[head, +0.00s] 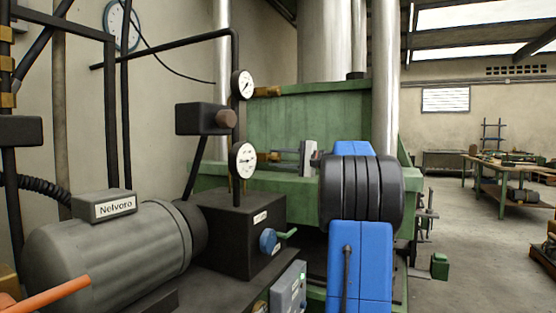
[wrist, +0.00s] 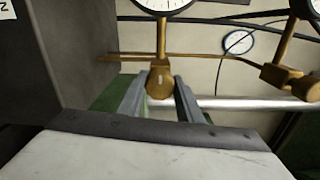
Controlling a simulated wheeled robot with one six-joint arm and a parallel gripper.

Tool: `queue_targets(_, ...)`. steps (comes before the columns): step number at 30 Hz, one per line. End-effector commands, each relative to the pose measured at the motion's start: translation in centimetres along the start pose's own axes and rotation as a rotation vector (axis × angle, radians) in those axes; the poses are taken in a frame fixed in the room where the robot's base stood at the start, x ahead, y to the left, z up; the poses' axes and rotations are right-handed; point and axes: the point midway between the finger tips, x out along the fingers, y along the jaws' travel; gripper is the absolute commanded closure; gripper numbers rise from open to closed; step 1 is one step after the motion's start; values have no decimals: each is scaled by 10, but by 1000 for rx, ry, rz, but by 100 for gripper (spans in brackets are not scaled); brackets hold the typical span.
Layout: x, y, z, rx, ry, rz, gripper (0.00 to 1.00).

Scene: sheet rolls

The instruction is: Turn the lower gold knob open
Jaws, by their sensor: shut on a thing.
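The lower gold knob (head: 268,157) sits beside the lower pressure gauge, at the left end of my fingers in the head view. In the wrist view this gold knob (wrist: 160,82) lies between the tips of my two grey fingers. My gripper (head: 279,156) points left at it and is shut on it. The gripper also shows in the wrist view (wrist: 160,90), one finger on each side of the knob. The upper gold knob (head: 268,91) is higher, beside the upper gauge, clear of my gripper.
The upper gauge (head: 242,84) and lower gauge (head: 243,160) stand on a dark vertical pipe. A black box with a blue valve (head: 268,241) and a grey motor (head: 110,250) are below left. A green machine body (head: 300,125) is behind my arm. Open floor lies right.

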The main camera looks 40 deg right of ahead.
Motion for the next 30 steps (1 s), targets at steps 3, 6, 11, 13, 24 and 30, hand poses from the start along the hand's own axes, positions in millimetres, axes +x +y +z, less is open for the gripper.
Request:
queue_targets(3, 0, 2, 0, 2, -1, 3, 49)
queue_targets(6, 0, 1, 0, 2, -1, 2, 49)
queue_targets(11, 0, 1, 0, 1, -1, 1, 49)
queue_targets(13, -2, 1, 0, 1, 0, 1, 49)
queue_targets(24, -54, 0, -1, 0, 4, 0, 49)
queue_targets(30, -94, 1, -1, 1, 4, 1, 49)
